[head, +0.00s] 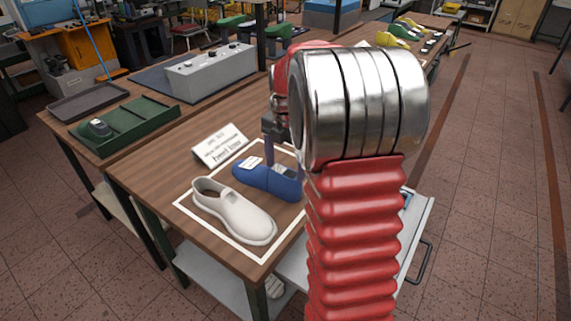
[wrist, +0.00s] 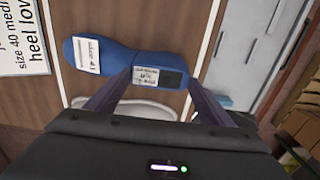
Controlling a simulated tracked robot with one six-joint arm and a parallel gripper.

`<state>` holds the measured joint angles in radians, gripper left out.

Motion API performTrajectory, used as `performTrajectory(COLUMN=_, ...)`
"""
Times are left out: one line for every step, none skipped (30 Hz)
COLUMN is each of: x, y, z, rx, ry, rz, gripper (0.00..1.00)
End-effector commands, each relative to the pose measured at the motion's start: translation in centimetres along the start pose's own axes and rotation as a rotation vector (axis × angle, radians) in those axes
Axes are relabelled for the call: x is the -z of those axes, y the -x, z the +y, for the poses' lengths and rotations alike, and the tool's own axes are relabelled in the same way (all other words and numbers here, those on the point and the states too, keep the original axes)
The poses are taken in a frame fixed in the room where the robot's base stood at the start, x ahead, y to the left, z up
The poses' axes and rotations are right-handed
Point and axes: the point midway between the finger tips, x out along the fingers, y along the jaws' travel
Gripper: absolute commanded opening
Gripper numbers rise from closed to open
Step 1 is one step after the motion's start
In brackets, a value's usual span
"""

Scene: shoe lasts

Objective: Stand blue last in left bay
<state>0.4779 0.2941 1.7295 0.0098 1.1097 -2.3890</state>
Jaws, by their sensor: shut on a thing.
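The blue last (head: 262,178) is beside a white shoe (head: 232,210) inside a white outline on the wooden table (head: 158,173). In the wrist view the blue last (wrist: 115,58) lies lengthwise across the picture, with white labels and a dark patch at its right end. My gripper (wrist: 160,77) is shut on the blue last near that end, one finger on either side of the label. In the head view my arm hides part of the gripper and the last's far end. I cannot tell whether the last touches the table. I cannot make out which place is the left bay.
A white sign (head: 219,145) stands behind the white shoe. A grey control box (head: 211,69) is farther back. A grey cabinet (wrist: 262,45) is beyond the table's right edge.

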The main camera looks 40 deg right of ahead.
Motion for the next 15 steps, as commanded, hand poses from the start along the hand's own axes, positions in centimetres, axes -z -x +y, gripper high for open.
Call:
performTrajectory(x=-0.03, y=0.04, z=0.04, rx=-0.002, ry=0.000, rz=-0.001, gripper=0.12)
performTrajectory(x=-0.03, y=0.03, z=0.05, rx=-0.002, ry=0.000, rz=-0.002, gripper=0.12)
performTrajectory(x=-0.03, y=0.04, z=0.04, rx=-0.002, ry=0.000, rz=-0.002, gripper=0.12)
performTrajectory(x=-0.03, y=0.04, z=0.04, rx=-0.002, ry=0.000, rz=-0.002, gripper=0.12)
performTrajectory(x=-0.03, y=0.04, z=0.04, rx=-0.002, ry=0.000, rz=-0.001, gripper=0.12)
performTrajectory(x=-0.03, y=0.03, z=0.04, rx=-0.002, ry=0.000, rz=-0.001, gripper=0.12)
performTrajectory(x=-0.03, y=0.03, z=0.04, rx=-0.002, ry=0.000, rz=-0.001, gripper=0.12)
performTrajectory(x=-0.03, y=0.03, z=0.04, rx=-0.002, ry=0.000, rz=-0.001, gripper=0.75)
performTrajectory(x=-0.02, y=0.03, z=0.04, rx=-0.001, ry=0.000, rz=-0.001, gripper=0.78)
performTrajectory(x=-0.02, y=0.02, z=0.04, rx=-0.001, ry=0.000, rz=-0.001, gripper=0.80)
performTrajectory(x=-0.02, y=0.01, z=0.03, rx=-0.001, ry=0.000, rz=-0.001, gripper=0.82)
performTrajectory(x=-0.02, y=0.01, z=0.03, rx=-0.001, ry=0.000, rz=-0.001, gripper=0.85)
performTrajectory(x=-0.02, y=0.00, z=0.03, rx=-0.001, ry=0.000, rz=-0.001, gripper=0.87)
performTrajectory(x=-0.01, y=0.00, z=0.02, rx=-0.001, ry=0.000, rz=-0.001, gripper=0.89)
performTrajectory(x=-0.01, y=-0.01, z=0.02, rx=-0.001, ry=0.000, rz=-0.001, gripper=0.92)
